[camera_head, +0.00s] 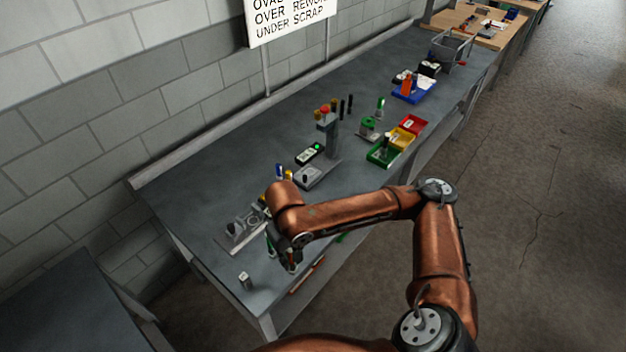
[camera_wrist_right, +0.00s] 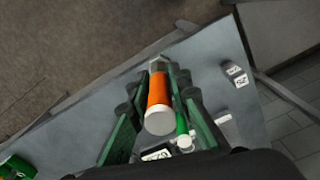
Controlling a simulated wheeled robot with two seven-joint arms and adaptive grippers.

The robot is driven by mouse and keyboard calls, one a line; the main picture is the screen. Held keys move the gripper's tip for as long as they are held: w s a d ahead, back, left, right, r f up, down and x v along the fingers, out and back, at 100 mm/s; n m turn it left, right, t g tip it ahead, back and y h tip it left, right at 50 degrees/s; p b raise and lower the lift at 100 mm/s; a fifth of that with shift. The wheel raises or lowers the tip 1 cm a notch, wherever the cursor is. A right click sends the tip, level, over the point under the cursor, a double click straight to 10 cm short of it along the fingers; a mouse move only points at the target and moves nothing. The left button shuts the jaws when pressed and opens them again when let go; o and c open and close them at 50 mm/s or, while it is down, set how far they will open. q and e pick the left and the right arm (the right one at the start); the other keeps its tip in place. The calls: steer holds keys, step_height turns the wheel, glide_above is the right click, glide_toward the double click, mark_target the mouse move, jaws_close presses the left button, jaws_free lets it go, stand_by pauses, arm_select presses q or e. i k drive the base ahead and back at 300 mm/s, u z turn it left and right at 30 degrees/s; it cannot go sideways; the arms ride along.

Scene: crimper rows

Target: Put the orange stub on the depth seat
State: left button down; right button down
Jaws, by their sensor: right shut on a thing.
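My right gripper (camera_head: 290,262) is low over the near left end of the grey bench. In the right wrist view its green-padded fingers (camera_wrist_right: 157,110) are shut on the orange stub (camera_wrist_right: 159,92), which has a pale round end facing the camera. Two grey fixtures are candidates for the depth seat: a low grey block (camera_head: 308,177) near mid-bench and a grey plate with round parts (camera_head: 240,232) left of the gripper. I cannot tell which is it. My left gripper is not in view.
A green stub (camera_wrist_right: 182,125) lies or stands beside the held stub. A small labelled block (camera_head: 244,279) is at the near bench corner. A press-like stand (camera_head: 329,135), a meter with a green light (camera_head: 309,154) and a green bin (camera_head: 383,154) stand farther along.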

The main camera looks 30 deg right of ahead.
mark_target(310, 172)
steer(key=k, duration=0.45)
steer(key=z, duration=1.9)
steer(key=i, duration=1.55)
steer(key=u, duration=2.4)
